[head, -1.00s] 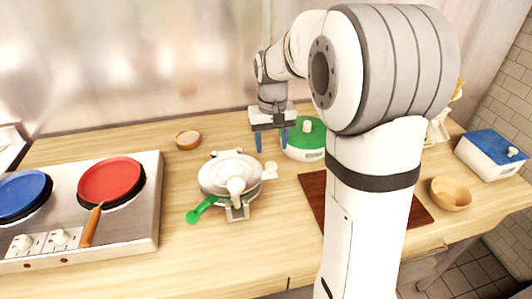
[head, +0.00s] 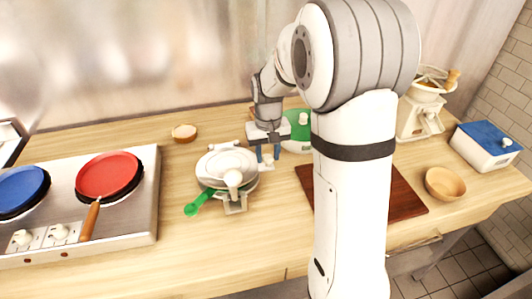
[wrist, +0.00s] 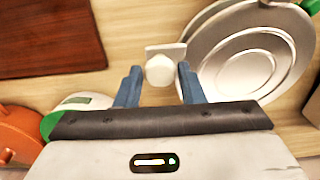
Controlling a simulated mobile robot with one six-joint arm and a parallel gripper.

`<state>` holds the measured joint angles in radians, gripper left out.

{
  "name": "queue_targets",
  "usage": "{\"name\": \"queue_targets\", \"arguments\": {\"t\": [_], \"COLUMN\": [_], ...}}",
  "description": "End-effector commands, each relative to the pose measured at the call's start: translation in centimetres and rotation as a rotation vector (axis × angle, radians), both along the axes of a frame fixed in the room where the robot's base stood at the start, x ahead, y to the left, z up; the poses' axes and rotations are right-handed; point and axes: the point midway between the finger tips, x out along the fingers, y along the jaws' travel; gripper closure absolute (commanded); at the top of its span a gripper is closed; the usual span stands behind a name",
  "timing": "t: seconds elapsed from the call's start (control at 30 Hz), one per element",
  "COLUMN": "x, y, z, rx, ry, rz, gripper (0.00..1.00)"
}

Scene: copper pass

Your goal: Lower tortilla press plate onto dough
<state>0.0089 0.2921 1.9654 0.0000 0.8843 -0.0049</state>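The tortilla press (head: 216,165) is a pale metal device with round plates, standing left of the centre of the counter in the head view. A green handle (head: 200,203) sticks out at its front left. The wrist view shows its round plates (wrist: 245,55) at the upper right, with a white knob (wrist: 160,71) on a small tab at their side. My gripper (head: 268,153) is at the press's right side, fingers pointing down. Its two blue fingers are open, with the knob between them in the wrist view; contact cannot be told. No dough is visible.
A green-lidded white container (head: 299,129) stands close behind and right of my gripper. A dark red board (head: 396,205) lies right of the press. A stove with a red pan (head: 108,175) is at left. A small bowl (head: 184,132) is behind; the front counter is clear.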

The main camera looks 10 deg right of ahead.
Motion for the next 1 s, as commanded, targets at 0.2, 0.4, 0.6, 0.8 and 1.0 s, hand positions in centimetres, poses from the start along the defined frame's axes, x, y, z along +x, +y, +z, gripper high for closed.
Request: {"name": "queue_targets", "arguments": {"t": [0.2,0.4,0.6,0.8,1.0], "x": [0.0,0.0,0.1,1.2,1.3], "y": [0.0,0.0,0.1,0.1,0.1], "z": [0.0,0.0,0.1,2.1,2.0], "rx": [0.000,0.000,0.000,0.000,0.000], "ry": [0.000,0.000,-0.001,-0.006,-0.008], "rz": [0.001,0.001,0.002,0.002,0.002], "gripper": [0.83,0.99,1.00,1.00,1.00]}}
